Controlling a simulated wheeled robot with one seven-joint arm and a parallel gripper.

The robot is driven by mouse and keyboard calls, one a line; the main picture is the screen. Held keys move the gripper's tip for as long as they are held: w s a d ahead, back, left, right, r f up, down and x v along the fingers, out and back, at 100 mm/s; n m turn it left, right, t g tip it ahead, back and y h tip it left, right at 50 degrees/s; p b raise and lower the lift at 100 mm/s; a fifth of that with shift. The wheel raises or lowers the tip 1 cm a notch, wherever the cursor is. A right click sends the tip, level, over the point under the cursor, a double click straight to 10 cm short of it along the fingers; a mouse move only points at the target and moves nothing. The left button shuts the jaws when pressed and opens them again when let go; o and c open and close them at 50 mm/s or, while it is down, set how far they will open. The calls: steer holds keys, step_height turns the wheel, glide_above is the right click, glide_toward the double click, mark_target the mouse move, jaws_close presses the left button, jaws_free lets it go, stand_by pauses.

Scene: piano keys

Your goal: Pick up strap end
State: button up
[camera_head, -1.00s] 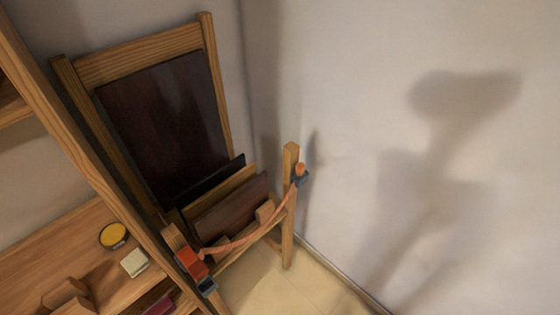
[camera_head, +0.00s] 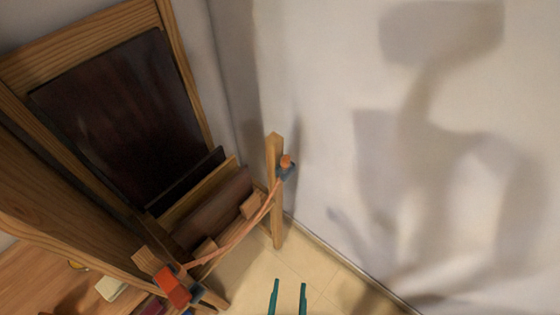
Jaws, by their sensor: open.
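An orange strap (camera_head: 238,236) sags across the front of a wooden rack. Its right end (camera_head: 286,163) is a small orange piece at a dark blue-grey fitting on the upright post. Its left end is at a larger red-orange block (camera_head: 172,287) on the near post, with dark blue parts beside it. My gripper (camera_head: 289,284) shows as two teal fingers at the bottom edge, apart and empty. It is below and right of the strap, not touching it. The rest of my gripper is out of the frame.
The wooden rack (camera_head: 275,200) holds dark panels (camera_head: 130,110) and several boards. A wooden shelf (camera_head: 35,277) with small items is at lower left. A bare wall (camera_head: 330,100) rises at the right. Tiled floor (camera_head: 250,285) is clear between rack and wall.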

steer(key=w+f+m, duration=0.1)
steer(key=w+f, duration=0.2)
steer(key=w, duration=0.2)
steer(key=n+g+y, duration=0.7)
steer(key=n+y, duration=0.4)
steer(key=n, duration=0.2)
glide_toward(289, 160)
steer(key=shift+x, duration=4.65)
steer(key=shift+c, duration=0.3)
